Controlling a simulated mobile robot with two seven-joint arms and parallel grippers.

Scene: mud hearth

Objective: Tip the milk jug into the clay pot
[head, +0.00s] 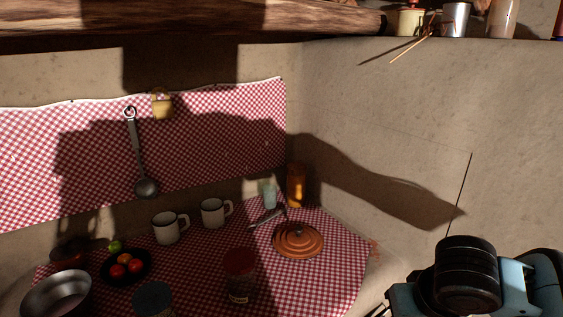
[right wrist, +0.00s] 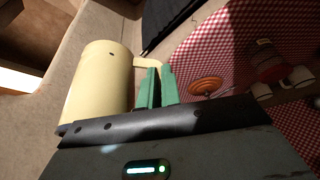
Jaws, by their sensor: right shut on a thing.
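A cream-yellow jug (right wrist: 100,85) stands out large in the right wrist view. My right gripper (right wrist: 157,73) has its green fingers shut on the jug's handle. The jug lies slantwise in that tilted picture, so I cannot tell whether it is upright. In the head view only part of my right arm shows at the bottom right, and the jug is out of the picture. No clay pot is clearly visible. A round orange-brown clay lid (head: 298,241) lies on the checked cloth, and it also shows in the right wrist view (right wrist: 205,86). My left gripper is not in view.
The red checked cloth (head: 335,265) holds two white mugs (head: 166,231), a dark bowl of fruit (head: 125,267), a metal bowl (head: 56,296), an amber bottle (head: 296,186) and a red-lidded jar (head: 239,275). A ladle (head: 137,160) hangs on the wall. A loaded shelf runs above.

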